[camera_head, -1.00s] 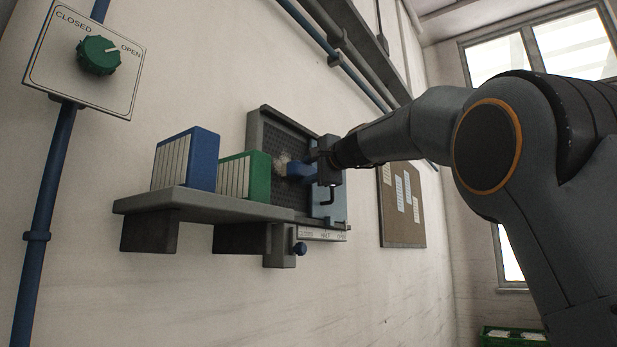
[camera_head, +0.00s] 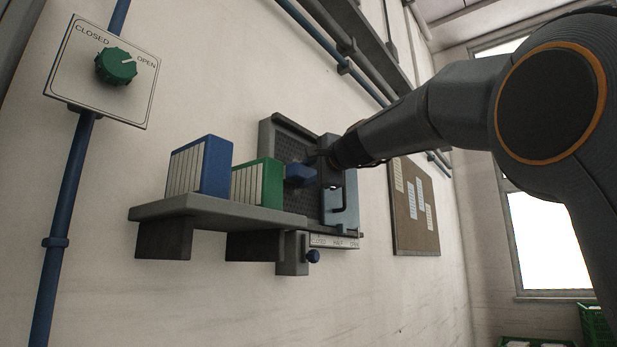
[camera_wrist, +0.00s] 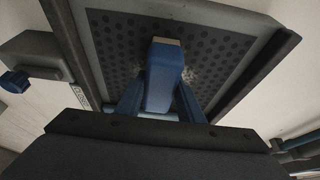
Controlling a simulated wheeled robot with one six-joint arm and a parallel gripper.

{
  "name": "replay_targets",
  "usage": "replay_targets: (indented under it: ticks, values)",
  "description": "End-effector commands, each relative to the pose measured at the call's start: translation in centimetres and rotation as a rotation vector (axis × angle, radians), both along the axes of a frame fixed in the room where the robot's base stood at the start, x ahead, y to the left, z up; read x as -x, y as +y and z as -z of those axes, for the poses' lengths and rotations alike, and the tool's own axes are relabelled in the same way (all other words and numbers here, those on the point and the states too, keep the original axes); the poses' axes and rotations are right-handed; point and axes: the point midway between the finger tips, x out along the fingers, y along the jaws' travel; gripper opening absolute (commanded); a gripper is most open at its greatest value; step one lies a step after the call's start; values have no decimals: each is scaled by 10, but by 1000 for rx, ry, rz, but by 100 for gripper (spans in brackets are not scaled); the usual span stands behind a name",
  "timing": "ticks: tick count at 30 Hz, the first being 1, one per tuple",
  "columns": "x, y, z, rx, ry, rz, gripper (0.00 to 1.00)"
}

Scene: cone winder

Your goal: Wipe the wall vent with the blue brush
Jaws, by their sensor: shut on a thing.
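The wall vent (camera_head: 287,137) is a dark perforated panel in a grey frame above the right end of a wall shelf. It fills the top of the wrist view (camera_wrist: 110,35), with pale dusty patches beside the brush. The blue brush (camera_head: 298,174) is in front of the vent; it also shows in the wrist view (camera_wrist: 163,82), with a pale tip toward the vent. My gripper (camera_head: 318,165) is shut on the brush. Whether the brush touches the vent I cannot tell. A light-blue sliding plate (camera_head: 345,205) with a dark handle covers the vent's right side.
A grey shelf (camera_head: 190,207) holds a blue binder (camera_head: 217,166) and a green binder (camera_head: 271,184) left of the brush. A blue knob (camera_head: 313,256) sits below. A green dial (camera_head: 116,66) and a notice board (camera_head: 413,215) flank the area. Pipes run above.

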Motion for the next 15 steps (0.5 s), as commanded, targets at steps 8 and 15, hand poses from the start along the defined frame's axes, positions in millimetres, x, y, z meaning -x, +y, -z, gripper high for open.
replay_targets:
  ticks: [8,15]
  values:
    - [17,13,0,1,0,-3,13]
    - [31,22,0,-1,0,-2,13]
